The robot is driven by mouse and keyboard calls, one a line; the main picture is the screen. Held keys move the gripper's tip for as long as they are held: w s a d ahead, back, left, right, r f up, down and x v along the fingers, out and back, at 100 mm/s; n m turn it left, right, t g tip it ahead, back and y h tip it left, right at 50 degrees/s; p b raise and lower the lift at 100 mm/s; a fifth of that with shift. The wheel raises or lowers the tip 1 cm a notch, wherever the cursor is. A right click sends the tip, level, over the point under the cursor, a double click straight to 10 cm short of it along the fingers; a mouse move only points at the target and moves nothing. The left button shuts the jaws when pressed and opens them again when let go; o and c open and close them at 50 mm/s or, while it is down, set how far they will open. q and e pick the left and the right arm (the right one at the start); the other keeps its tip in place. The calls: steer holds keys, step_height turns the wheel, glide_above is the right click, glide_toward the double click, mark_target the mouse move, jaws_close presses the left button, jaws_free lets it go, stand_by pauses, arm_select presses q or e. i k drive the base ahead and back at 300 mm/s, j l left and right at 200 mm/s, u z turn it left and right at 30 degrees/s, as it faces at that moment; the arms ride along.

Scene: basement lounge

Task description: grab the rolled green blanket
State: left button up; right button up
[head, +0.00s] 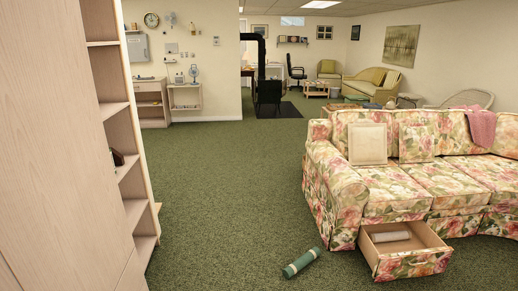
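A rolled green blanket (301,263) lies on the green carpet in the head view, low and a little right of the middle. It has pale bands near its ends and lies at a slant, its right end farther from me. It is in front of the floral sofa, just left of an open drawer (405,256) at the sofa's base. A pale rolled item (391,236) lies inside the drawer. Neither of my grippers shows in this view.
A tall pale wood cabinet with open shelves (111,88) stands close on the left. The floral sofa (400,190) fills the right, with a pink throw (478,125) over its back. Open carpet (222,180) runs between them toward a black stove (268,88).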

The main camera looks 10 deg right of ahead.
mark_target(292, 270)
steer(key=i+z, duration=0.15)
steer(key=i, duration=0.35)
steer(key=i+j+z, duration=0.2)
steer(key=i, duration=0.35)
steer(key=i+j+z, duration=0.15)
steer(key=i, duration=0.35)
steer(key=i+j+z, duration=0.15)
steer(key=i, duration=0.35)
